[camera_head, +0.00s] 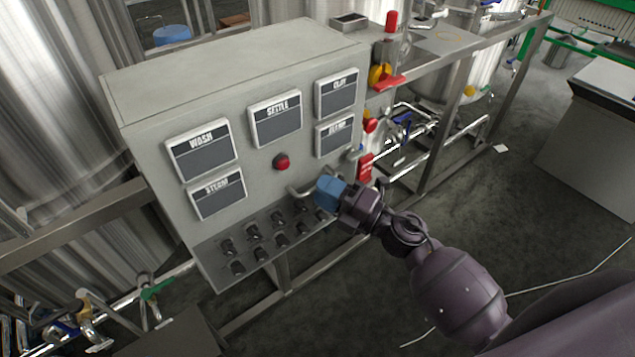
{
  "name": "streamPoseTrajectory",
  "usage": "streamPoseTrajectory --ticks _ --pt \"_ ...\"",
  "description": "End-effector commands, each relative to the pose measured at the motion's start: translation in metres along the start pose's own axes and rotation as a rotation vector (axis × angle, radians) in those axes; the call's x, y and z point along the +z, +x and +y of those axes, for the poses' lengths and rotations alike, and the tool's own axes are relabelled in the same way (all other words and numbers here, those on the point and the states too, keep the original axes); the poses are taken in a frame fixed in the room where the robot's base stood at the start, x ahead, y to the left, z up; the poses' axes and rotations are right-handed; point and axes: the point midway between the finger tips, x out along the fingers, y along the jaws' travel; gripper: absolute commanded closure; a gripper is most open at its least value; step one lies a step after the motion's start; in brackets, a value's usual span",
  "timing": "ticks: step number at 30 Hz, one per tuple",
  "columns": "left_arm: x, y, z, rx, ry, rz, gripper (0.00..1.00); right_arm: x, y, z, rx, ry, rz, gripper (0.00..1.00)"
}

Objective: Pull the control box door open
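The grey control box (150,115) stands on a metal frame left of centre. Its front door looks closed and carries labelled panels such as WASH (200,150) and SETTLE (276,118), plus a red button (282,161). A curved metal handle (294,192) shows at the lower right of the front. My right gripper (322,193), with a blue part at its end, is at the box's lower right, right at the handle. The gripper hides part of the handle. Its fingers are too small and covered to tell whether they grip it. My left gripper is not in view.
Rows of black knobs (255,233) sit on a sloped panel below the door. A red-and-yellow switch (381,76) and red parts are on the box's right side. Large steel tanks (45,120) stand behind. The dark floor (520,215) at right is mostly clear.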

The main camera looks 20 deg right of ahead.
Motion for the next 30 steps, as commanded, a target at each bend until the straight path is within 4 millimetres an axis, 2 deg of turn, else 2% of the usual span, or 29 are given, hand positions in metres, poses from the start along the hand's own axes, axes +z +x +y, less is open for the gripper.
streamPoseTrajectory --ticks 6,17,24,30 --pt "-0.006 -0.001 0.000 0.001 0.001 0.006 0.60 0.000 0.019 0.000 0.000 0.001 -0.001 0.64" --pt "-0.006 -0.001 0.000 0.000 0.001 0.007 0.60 0.000 0.022 0.000 0.000 0.001 -0.001 0.64" --pt "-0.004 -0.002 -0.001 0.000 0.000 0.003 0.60 0.000 0.022 0.000 0.000 0.001 -0.001 1.00" --pt "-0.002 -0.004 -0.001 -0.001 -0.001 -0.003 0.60 0.000 0.022 0.000 0.000 0.001 -0.001 1.00"
